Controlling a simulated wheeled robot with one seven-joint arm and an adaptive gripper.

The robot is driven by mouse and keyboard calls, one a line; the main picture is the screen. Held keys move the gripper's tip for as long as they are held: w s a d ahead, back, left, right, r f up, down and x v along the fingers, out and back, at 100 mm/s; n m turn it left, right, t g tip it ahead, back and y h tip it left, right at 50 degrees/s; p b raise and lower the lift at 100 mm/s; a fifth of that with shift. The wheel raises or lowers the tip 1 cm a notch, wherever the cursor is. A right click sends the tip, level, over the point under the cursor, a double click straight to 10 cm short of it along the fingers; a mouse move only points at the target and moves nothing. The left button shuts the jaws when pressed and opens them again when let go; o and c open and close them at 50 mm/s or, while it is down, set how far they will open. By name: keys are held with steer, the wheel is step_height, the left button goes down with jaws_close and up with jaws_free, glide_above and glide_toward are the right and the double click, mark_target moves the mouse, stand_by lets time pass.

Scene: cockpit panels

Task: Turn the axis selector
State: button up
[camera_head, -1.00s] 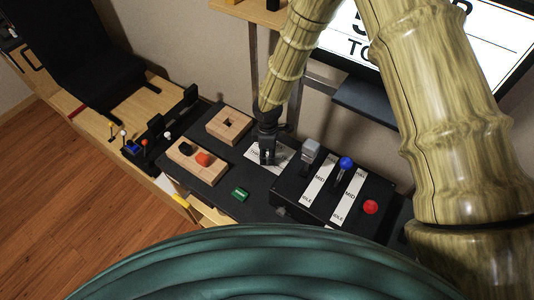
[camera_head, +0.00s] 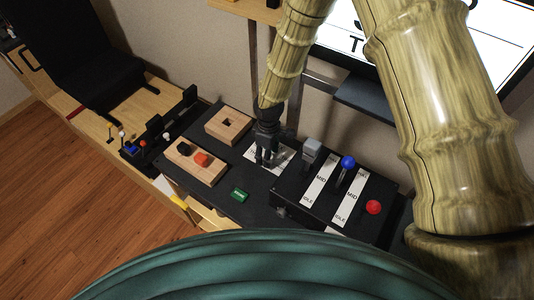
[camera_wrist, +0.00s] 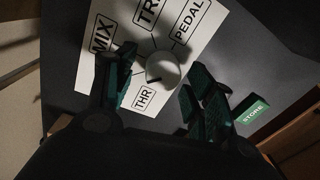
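The axis selector is a round grey knob (camera_wrist: 162,69) on a white label plate (camera_wrist: 185,50) marked MIX, TR (partly cut off), PEDAL and THR. A dark line on the knob points to the lower left, towards THR. My gripper (camera_wrist: 163,88) is open, with one finger to the left of the knob and one to its lower right. The fingers look apart from the knob, though the exact height is hard to tell. In the head view my gripper (camera_head: 266,160) points down over the plate (camera_head: 285,156) and hides the knob.
A black lever box with a grey lever (camera_head: 312,147), a blue-knobbed lever (camera_head: 347,162) and a red knob (camera_head: 373,207) stands close to the right. A green STORE block (camera_head: 239,194) lies in front. Wooden blocks (camera_head: 228,125) sit to the left.

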steer(key=shift+r, duration=0.1)
step_height(320, 180, up, 12)
steer(key=shift+w, duration=0.2)
stand_by(0.6)
steer(key=shift+d, duration=0.1)
stand_by(0.3)
